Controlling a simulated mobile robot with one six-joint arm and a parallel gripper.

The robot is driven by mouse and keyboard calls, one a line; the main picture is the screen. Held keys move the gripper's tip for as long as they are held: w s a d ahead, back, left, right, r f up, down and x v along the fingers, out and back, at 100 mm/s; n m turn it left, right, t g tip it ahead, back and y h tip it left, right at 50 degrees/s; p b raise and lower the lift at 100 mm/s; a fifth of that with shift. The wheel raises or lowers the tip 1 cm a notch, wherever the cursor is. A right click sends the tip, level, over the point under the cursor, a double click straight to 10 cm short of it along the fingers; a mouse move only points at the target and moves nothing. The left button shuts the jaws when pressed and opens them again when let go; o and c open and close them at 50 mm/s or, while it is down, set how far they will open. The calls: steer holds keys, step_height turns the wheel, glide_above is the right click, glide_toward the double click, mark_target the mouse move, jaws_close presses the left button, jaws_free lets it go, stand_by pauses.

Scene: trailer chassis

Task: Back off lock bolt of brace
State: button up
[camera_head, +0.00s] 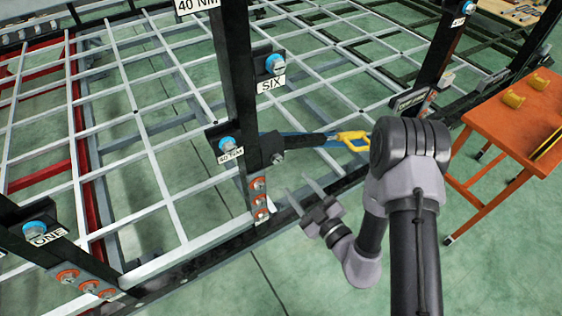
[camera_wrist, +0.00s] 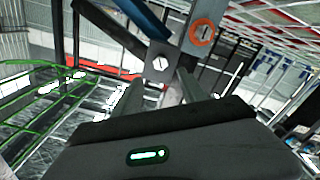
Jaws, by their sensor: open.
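The brace (camera_head: 305,140) is a dark and blue bar with a yellow handle (camera_head: 352,138), reaching right from the upright post. A small dark bolt head (camera_head: 277,158), apparently the lock bolt, sits at its post end. In the wrist view a round, pale, slotted bolt head (camera_wrist: 159,64) faces me, and a blue and dark bar (camera_wrist: 140,18), likely the brace, crosses above it. My gripper (camera_head: 294,184) is open and empty, its fingers pointing up-left towards the bolt. In the wrist view my gripper (camera_wrist: 160,82) has the bolt head ahead between its fingertips, not visibly touching.
Orange-ringed bolts (camera_head: 259,197) run down the post below; one such bolt (camera_wrist: 202,33) is close by in the wrist view. A blue bolt (camera_head: 228,145) with a torque label is left of the brace. An orange table (camera_head: 515,125) stands right. Green floor is clear in front.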

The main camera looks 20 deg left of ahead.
mark_target(278, 161)
steer(key=x, duration=0.9)
steer(key=shift+w+a+b, duration=0.1)
steer(key=shift+a+b, duration=0.15)
steer(key=shift+b, duration=0.1)
steer(key=shift+c, duration=0.2)
jaws_close()
